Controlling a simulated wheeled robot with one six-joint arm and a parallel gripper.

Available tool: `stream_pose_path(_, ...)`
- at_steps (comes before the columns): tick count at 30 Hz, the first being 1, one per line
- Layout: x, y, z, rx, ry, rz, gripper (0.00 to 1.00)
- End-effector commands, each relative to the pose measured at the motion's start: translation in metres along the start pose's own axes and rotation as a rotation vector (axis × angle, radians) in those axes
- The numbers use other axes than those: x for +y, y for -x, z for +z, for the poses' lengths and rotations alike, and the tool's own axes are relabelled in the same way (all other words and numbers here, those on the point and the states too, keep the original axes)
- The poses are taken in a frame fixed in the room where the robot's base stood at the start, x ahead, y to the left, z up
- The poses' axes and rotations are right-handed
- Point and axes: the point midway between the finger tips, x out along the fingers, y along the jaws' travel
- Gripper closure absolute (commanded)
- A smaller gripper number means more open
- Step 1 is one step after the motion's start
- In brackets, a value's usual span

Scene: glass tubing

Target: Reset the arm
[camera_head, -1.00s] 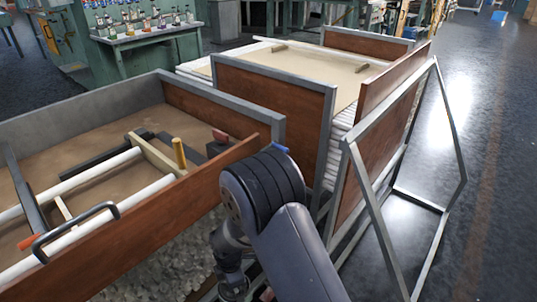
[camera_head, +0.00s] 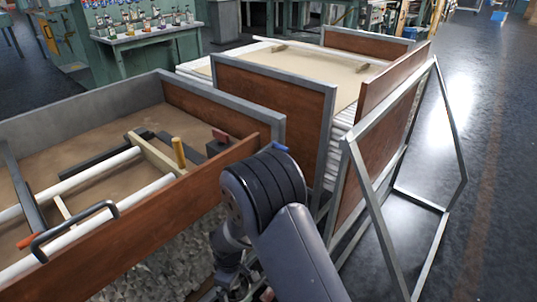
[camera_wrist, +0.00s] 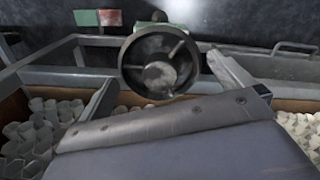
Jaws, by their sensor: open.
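My arm shows at the bottom middle of the head view, with its dark ribbed elbow beside the front corner of the wooden-sided bin. The lower arm hangs down behind it, and its end runs into the bottom of the picture. I cannot make out my gripper's fingers in either view. The wrist view looks at a dark round handwheel (camera_wrist: 160,62) with spokes, above a grey riveted metal edge (camera_wrist: 165,122) and a smooth grey panel (camera_wrist: 190,155). No held object can be seen.
The open bin (camera_head: 215,98) at the left holds white tubes (camera_head: 75,180) and a black handle (camera_head: 75,228). A second wooden-sided crate (camera_head: 275,100) and a metal frame (camera_head: 375,205) stand to the right. White tube pieces (camera_wrist: 40,125) fill bins in the wrist view. Floor at far right is clear.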

Motion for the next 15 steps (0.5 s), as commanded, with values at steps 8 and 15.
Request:
stream_pose_path(8,0.0000,0.0001,0.0000,0.000,-0.090,0.000,0.00)
stream_pose_path(15,0.0000,0.0001,0.0000,0.000,-0.095,0.000,0.00)
